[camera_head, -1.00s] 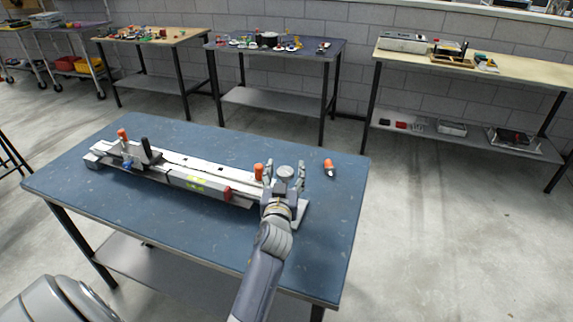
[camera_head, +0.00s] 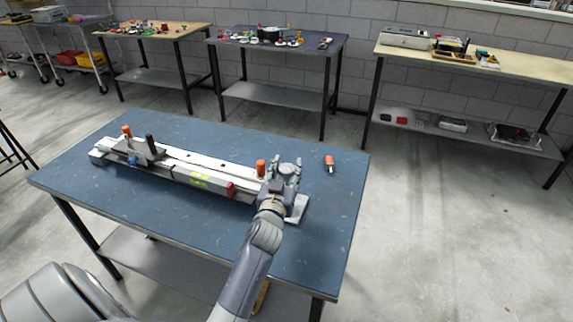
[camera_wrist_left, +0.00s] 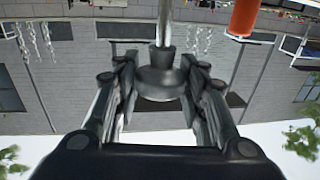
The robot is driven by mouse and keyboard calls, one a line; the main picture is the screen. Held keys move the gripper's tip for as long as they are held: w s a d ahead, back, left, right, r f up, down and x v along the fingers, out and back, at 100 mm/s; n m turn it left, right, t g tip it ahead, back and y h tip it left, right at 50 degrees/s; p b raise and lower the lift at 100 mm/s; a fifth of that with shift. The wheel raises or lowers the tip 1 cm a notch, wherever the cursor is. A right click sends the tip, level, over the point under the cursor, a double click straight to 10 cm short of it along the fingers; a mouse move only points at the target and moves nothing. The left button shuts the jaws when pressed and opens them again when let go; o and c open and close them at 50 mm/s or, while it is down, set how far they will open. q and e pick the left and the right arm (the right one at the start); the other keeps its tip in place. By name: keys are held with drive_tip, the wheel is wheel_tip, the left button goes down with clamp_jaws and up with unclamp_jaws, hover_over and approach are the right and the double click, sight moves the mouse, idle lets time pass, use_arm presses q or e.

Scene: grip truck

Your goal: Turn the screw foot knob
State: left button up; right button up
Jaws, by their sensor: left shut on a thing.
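A long white and grey rail device (camera_head: 190,172) lies across the blue table. Its right end carries an orange handle (camera_head: 261,166) and the screw foot, whose round grey knob (camera_head: 287,170) is partly hidden by my fingers. In the left wrist view, the dark knob (camera_wrist_left: 160,78) with its metal stem sits between the fingers. My left gripper (camera_head: 284,175) is shut on the knob, with a finger on each side; it also shows in the left wrist view (camera_wrist_left: 160,92). My right gripper is out of view.
The blue table (camera_head: 120,203) has bare room in front of the rail and at its right. Several other tables with small items stand along the back wall.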

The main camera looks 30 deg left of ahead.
use_arm(q)
drive_tip(key=m+t+h+p, duration=0.1)
drive_tip(key=m+h+p, duration=0.1)
drive_tip(key=h+p, duration=0.1)
drive_tip(key=shift+a+r, duration=0.1)
drive_tip(key=shift+r, duration=0.1)
drive_tip(key=m+h+p, duration=0.1)
drive_tip(key=m+h, duration=0.1)
drive_tip(key=h, duration=0.1)
drive_tip(key=shift+f, duration=0.2)
drive_tip(key=m+h, duration=0.1)
drive_tip(key=h, duration=0.1)
drive_tip(key=shift+f+m+h, duration=0.1)
drive_tip(key=shift+m+h, duration=0.2)
drive_tip(key=shift+m, duration=0.1)
drive_tip(key=shift+m+h, duration=0.3)
drive_tip(key=shift+h, duration=0.4)
drive_tip(key=shift+m+h, duration=0.3)
drive_tip(key=shift+h, duration=0.1)
drive_tip(key=o, duration=1.1)
drive_tip(key=shift+c, duration=0.2)
